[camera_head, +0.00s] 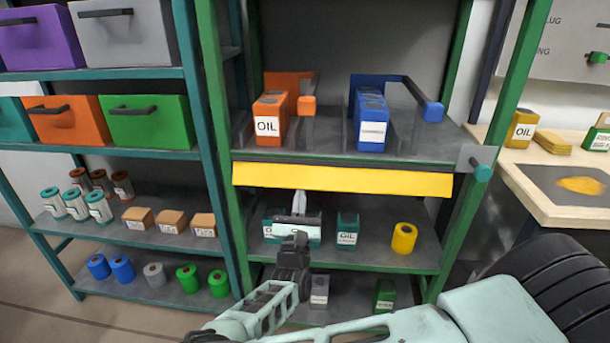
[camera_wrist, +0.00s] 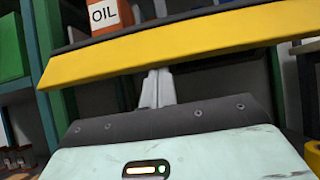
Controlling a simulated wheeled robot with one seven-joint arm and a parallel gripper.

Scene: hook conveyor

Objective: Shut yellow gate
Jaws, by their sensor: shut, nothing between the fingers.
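The yellow gate (camera_head: 342,180) is a long flat yellow bar across the front of the green-framed shelf, just below the board that holds the orange and blue oil boxes. In the wrist view the yellow gate (camera_wrist: 190,48) crosses the top of the picture, slightly tilted. My gripper (camera_head: 299,199) is shut and empty, its fingers pointing up just under the bar's lower edge. In the wrist view my gripper's fingers (camera_wrist: 158,82) reach up to that edge. I cannot tell whether they touch the bar.
An orange oil box (camera_head: 268,122) and a blue box (camera_head: 372,126) stand above the gate. A teal oil box (camera_head: 347,229) and a yellow roll (camera_head: 404,238) stand below, near my gripper.

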